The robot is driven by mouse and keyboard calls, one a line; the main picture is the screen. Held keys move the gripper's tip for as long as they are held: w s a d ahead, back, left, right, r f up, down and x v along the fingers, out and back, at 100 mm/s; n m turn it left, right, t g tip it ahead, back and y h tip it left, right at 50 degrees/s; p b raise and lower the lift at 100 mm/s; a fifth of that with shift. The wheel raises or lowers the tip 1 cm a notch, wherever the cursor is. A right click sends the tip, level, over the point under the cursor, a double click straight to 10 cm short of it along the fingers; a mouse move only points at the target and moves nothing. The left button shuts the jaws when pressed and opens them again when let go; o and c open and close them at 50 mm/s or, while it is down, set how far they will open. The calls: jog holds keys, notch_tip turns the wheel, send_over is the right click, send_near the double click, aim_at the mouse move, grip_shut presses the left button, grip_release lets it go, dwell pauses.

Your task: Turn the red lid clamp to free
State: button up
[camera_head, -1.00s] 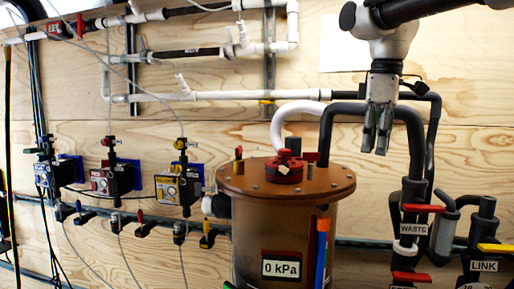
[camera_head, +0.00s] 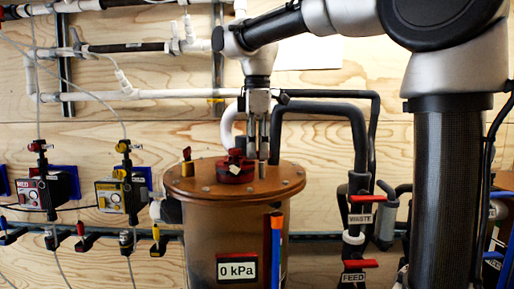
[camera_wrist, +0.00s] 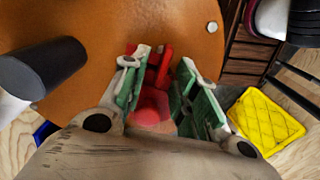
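The red lid clamp (camera_head: 235,168) sits on top of the round copper-brown lid (camera_head: 205,189) of the filter vessel. My gripper (camera_head: 263,155) points straight down over the lid, just right of the clamp in the head view. In the wrist view my gripper (camera_wrist: 165,85) has its two green-padded fingers apart, with the red clamp (camera_wrist: 152,105) showing between and beneath them. Part of the clamp is hidden by the fingers and the gripper body. I cannot tell whether a finger touches it.
Thick dark hoses (camera_head: 330,108) rise behind the lid to the right. The vessel's front bears a 0 kPa display (camera_head: 237,268) and a blue-and-orange tube (camera_head: 276,250). Valves with red handles (camera_head: 360,263) stand at right.

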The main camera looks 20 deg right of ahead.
grip_shut()
jog(key=shift+m, duration=0.4)
jog(key=m, duration=0.4)
jog(key=shift+w+d, duration=0.15)
jog(key=shift+w, duration=0.05)
jog(key=m, duration=0.4)
jog(key=shift+w+d+m, duration=0.15)
jog(key=shift+m, duration=0.15)
jog(key=m, duration=0.5)
jog(key=shift+d, duration=0.25)
jog(key=m, duration=0.5)
jog(key=shift+d, duration=0.2)
jog(key=shift+m, duration=0.4)
